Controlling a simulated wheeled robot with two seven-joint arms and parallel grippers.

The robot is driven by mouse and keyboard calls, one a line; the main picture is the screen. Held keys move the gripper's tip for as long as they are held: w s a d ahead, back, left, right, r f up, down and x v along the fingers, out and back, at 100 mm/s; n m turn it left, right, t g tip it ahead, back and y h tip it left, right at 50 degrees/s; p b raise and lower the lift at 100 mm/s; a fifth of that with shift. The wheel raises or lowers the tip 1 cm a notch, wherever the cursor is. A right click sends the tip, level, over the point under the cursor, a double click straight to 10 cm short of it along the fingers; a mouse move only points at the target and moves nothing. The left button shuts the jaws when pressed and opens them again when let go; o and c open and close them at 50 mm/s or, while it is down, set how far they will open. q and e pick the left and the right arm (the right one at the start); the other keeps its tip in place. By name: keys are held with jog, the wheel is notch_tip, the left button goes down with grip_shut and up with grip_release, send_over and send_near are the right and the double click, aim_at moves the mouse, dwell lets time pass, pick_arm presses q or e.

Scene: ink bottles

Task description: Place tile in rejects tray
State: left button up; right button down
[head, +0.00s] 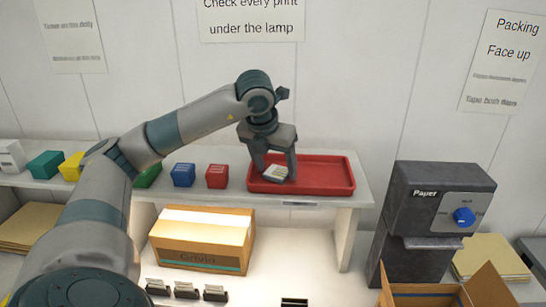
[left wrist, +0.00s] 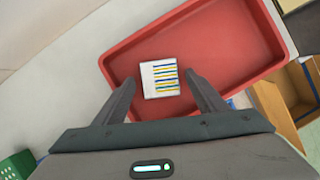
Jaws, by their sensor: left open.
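The tile (head: 275,173) is a small white square with blue, yellow and green stripes. It lies in the left part of the red rejects tray (head: 325,176), which stands on the shelf. In the left wrist view the tile (left wrist: 160,78) lies flat on the floor of the tray (left wrist: 215,45), apart from the tray walls. My left gripper (head: 272,172) reaches down over the left part of the tray. In the left wrist view its fingers (left wrist: 160,83) are spread, with the tile between and just beyond the tips. My right gripper is in neither view.
A cardboard box (head: 203,240) sits below. A dark paper dispenser (head: 425,215) stands at right. The right part of the tray is empty.

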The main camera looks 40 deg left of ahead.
pick_arm(q)
jog(key=shift+r, duration=0.15)
jog(key=b+v, duration=0.1)
jog(key=v, duration=1.1)
jog(key=shift+w+d, duration=0.1)
dwell(0.5)
